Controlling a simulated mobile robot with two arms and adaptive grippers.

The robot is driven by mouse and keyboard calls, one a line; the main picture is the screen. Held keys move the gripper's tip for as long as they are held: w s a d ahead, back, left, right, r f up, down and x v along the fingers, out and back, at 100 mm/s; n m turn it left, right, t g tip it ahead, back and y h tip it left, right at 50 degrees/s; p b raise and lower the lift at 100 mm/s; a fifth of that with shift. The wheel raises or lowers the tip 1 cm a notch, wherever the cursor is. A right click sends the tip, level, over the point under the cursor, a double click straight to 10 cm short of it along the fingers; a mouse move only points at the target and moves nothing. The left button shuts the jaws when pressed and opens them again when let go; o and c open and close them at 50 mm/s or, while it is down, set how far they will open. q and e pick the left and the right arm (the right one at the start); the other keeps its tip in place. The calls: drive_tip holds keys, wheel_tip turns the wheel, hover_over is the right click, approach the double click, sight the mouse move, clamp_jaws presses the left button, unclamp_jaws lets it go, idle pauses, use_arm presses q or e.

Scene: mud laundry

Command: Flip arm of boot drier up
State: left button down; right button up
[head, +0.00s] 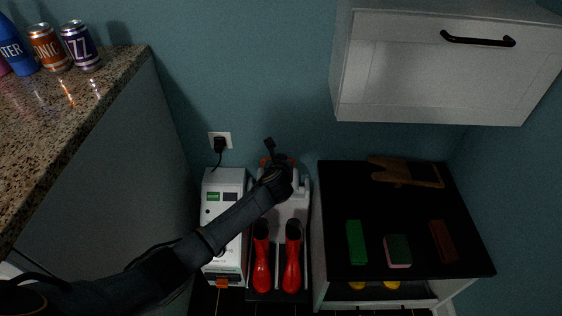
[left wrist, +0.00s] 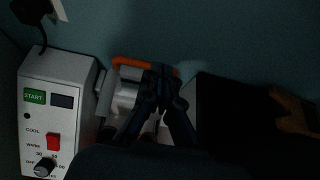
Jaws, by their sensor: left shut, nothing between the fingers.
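The boot drier (head: 224,190) is a white box with a green START label, small screen and knob, standing against the wall; its front (left wrist: 47,120) shows at the left of the left wrist view. Beside it is a pale grey frame (head: 305,215) with a pair of red boots (head: 292,262) at its front. An orange bar (left wrist: 128,62) shows at the top of a grey-white part behind my fingers. My left gripper (left wrist: 161,78) is shut and empty in front of this bar; I cannot tell if they touch. My arm hides part of the drier. My right gripper is out of view.
A dark-topped cabinet (head: 345,190) with brushes, a sponge and gloves stands close on the right. A granite counter (head: 110,85) with cans is at left. A white wall cabinet (head: 400,75) hangs above right. A plug (head: 220,145) sits in the wall socket.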

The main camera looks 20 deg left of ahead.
use_arm(q)
drive_tip(key=shift+v, duration=1.15)
